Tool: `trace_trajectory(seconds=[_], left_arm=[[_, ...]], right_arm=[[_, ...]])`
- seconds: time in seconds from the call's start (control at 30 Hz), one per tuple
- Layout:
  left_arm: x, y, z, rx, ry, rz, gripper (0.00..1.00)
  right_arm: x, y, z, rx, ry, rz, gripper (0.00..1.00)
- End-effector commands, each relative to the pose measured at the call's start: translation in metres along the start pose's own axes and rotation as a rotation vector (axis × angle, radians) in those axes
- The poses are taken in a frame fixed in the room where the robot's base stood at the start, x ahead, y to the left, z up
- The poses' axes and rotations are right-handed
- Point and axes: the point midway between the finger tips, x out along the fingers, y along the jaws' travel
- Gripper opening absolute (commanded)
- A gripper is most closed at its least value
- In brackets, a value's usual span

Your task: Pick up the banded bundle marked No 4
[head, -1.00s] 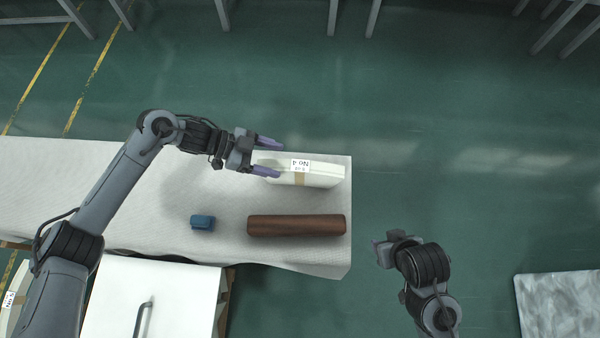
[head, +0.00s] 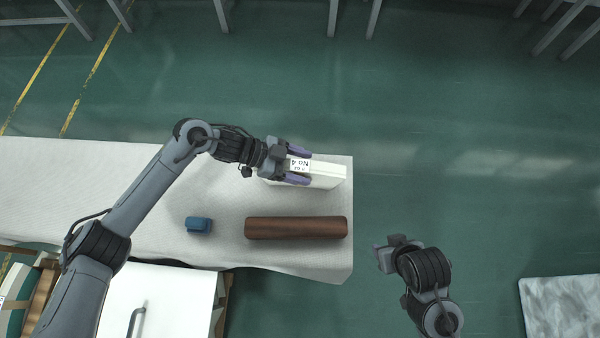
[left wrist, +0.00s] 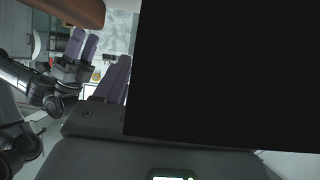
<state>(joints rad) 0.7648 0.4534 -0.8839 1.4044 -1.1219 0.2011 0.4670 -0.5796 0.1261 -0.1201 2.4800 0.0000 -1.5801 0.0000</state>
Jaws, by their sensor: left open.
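The banded bundle (head: 328,175) is a pale, cream-white block near the far right corner of the cloth-covered table. Its white label reads No 4. My left gripper (head: 300,166) is over the bundle's left part. Its purple fingers are apart, one along the far side and one along the near side, with the label between them. I cannot tell whether they touch it. In the left wrist view a large black area hides most of the scene, and one purple finger (left wrist: 115,80) shows beside it. My right gripper (head: 384,256) is off the table's right side; its opening is unclear.
A dark brown roll (head: 296,228) lies in front of the bundle on the table (head: 60,180). A small blue object (head: 199,225) lies left of the roll. A white surface with a handle (head: 165,300) is at the near left. Open floor lies to the right.

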Motion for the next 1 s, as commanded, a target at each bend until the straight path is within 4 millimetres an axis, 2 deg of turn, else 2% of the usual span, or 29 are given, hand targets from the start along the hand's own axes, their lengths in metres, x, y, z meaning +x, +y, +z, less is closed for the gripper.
trace_trajectory(seconds=[0.07, 0.5, 1.0], left_arm=[[-0.0004, -0.0001, 0.0, 0.0, 0.0, 0.0, 0.69], [-0.0005, 0.0, 0.0001, 0.0, 0.0, 0.0, 0.02], [-0.0011, -0.0007, -0.0017, 0.002, 0.002, -0.002, 0.0]], right_arm=[[-0.0003, -0.0002, -0.0001, 0.001, 0.0, -0.001, 0.43], [-0.0004, -0.002, -0.0005, 0.008, 0.001, -0.007, 0.43], [-0.0006, -0.0018, -0.0004, 0.007, 0.0, -0.006, 0.43]])
